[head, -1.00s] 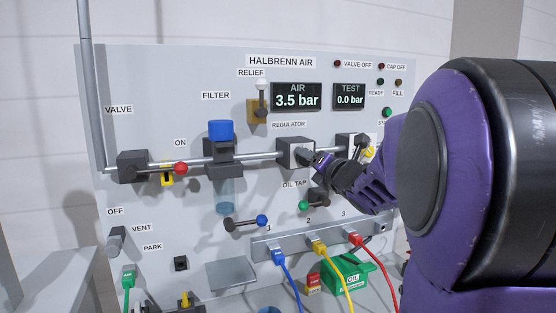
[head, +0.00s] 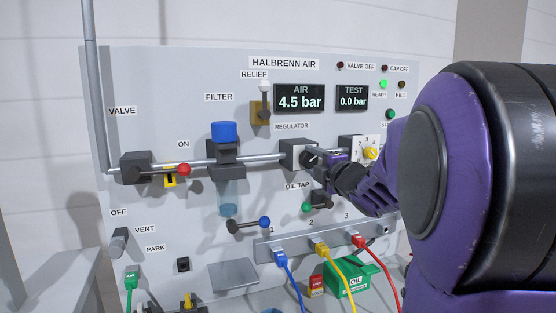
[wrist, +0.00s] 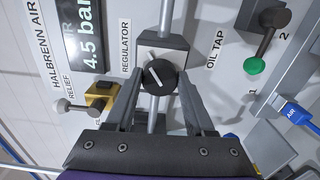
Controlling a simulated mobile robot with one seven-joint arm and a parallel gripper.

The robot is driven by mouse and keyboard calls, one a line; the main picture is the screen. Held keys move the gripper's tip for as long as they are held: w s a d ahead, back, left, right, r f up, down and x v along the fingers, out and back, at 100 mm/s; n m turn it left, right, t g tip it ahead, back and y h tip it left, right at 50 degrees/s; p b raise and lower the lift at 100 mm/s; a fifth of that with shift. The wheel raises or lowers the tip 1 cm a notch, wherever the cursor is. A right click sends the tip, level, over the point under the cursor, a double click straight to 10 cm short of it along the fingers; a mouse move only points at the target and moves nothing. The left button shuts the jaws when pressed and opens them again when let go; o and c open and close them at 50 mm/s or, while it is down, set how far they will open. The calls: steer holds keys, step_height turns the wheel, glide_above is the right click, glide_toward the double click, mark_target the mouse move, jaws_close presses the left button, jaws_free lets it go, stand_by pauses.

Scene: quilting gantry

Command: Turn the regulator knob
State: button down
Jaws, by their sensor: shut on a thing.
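The regulator knob (wrist: 160,77) is a round black knob with a white pointer line, on a grey regulator block (wrist: 164,44) on the pipe. My gripper (wrist: 159,92) is shut on it, with one finger on each side in the wrist view. In the head view my gripper (head: 327,165) reaches the regulator block (head: 294,153) from the right and hides most of the knob. The air display (head: 299,98) reads 4.5 bar. The test display (head: 352,98) reads 0.0 bar.
The oil tap (head: 319,199) with a green end is just below my gripper. The relief lever (head: 264,97) is up left, and the filter (head: 223,150) stands further left. Blue, yellow and red hoses hang below.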

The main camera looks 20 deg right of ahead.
steer(key=shift+m, duration=0.9)
steer(key=shift+c, duration=1.3)
jaws_free()
